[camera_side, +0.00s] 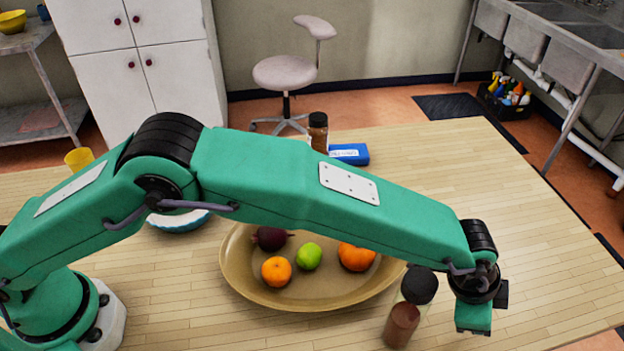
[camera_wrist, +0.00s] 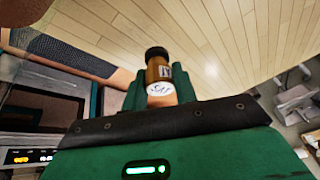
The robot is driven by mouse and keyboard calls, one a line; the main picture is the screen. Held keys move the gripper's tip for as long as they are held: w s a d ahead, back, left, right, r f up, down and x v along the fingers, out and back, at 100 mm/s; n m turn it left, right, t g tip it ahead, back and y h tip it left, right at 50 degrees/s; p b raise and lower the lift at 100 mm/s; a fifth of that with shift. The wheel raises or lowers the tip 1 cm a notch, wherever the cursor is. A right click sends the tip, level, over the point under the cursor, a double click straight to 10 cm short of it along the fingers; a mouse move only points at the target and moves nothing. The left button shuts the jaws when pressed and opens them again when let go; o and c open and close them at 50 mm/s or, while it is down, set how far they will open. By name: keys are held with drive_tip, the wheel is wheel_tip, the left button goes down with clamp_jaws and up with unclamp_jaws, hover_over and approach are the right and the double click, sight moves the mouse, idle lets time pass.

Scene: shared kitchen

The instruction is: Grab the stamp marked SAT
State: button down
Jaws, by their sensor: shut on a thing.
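My gripper (camera_side: 474,322) points down at the right of the table in the side view. In the wrist view my gripper (camera_wrist: 160,92) is shut on a small stamp (camera_wrist: 160,90) with a pale body and a round white top. Dark lettering shows on the top, too small and tilted to read for sure. The stamp is hidden behind my gripper in the side view.
A black-lidded jar (camera_side: 404,318) of brown powder stands just left of my gripper. A fruit platter (camera_side: 290,298) lies under my arm. Another brown jar (camera_side: 318,132) and a blue box (camera_side: 349,154) stand behind. The table (camera_side: 560,260) is clear at the right.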

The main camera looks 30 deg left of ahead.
wheel_tip(320, 180, up, 7)
drive_tip(key=shift+f, duration=0.1)
idle(0.7)
